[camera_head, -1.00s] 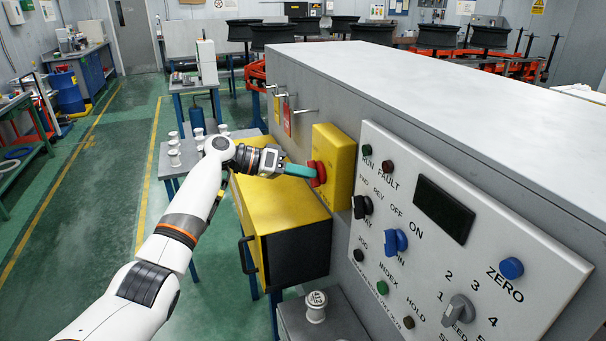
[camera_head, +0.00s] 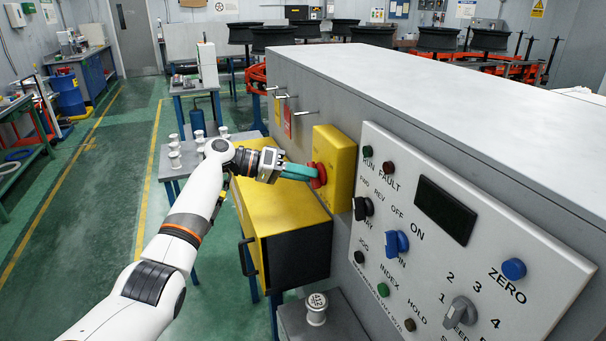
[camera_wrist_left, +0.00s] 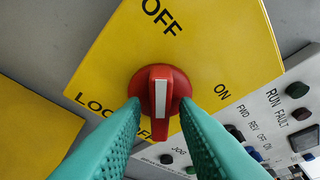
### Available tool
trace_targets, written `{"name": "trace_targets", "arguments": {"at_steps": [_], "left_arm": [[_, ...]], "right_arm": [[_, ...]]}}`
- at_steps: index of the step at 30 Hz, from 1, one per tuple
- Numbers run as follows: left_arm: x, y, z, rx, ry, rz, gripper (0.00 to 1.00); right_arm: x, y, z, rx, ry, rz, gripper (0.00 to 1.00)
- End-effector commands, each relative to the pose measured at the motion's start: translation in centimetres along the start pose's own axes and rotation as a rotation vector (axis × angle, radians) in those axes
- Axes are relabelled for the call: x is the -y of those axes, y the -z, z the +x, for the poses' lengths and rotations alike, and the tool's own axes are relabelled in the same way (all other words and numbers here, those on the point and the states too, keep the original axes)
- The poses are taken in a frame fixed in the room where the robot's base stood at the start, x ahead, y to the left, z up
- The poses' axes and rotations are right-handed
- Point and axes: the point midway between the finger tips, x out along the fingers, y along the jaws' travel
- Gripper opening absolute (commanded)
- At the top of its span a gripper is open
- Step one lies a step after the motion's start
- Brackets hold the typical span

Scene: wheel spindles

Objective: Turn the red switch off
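The red switch (camera_head: 319,176) is a round knob with a raised handle on a yellow box (camera_head: 341,165) on the machine's side. In the left wrist view the red switch (camera_wrist_left: 161,90) has a white stripe along its handle, which stands upright in the picture, upper end towards the word OFF. ON is printed to the right, LOCK OFF at lower left. My left gripper (camera_head: 308,173) has green fingers at the switch. In the left wrist view the left gripper (camera_wrist_left: 161,106) is open, one finger on each side of the handle, with gaps visible. Contact cannot be told.
A white control panel (camera_head: 470,215) with knobs and buttons is to the right of the yellow box. A yellow cabinet (camera_head: 285,205) with a black handle stands below my gripper. A table with white spindles (camera_head: 174,156) is behind my arm. The floor at left has free room.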

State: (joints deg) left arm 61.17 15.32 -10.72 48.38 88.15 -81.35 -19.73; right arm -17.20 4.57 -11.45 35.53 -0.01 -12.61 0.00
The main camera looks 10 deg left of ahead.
Motion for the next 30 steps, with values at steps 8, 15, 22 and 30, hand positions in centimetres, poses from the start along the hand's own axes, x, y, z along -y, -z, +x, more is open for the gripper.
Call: {"name": "trace_targets", "arguments": {"at_steps": [8, 15, 22, 30], "left_arm": [[0.0, 0.0, 0.0, 0.0, -0.001, 0.002, 0.35], [-0.3, 0.1, -2.0, 0.002, -0.003, 0.003, 0.35], [-0.3, 0.1, -6.9, 0.003, -0.003, 0.004, 0.35], [-0.2, 0.1, -11.2, 0.001, -0.002, 0.002, 0.35]], "right_arm": [[0.0, 0.0, 0.0, 0.0, 0.0, 0.0, 0.36], [0.0, 0.1, 0.8, 0.0, 0.0, 0.0, 0.36], [0.0, 0.2, 2.4, 0.0, 0.0, 0.0, 0.36], [-0.1, 0.3, 3.4, 0.0, 0.0, 0.0, 0.36]]}}
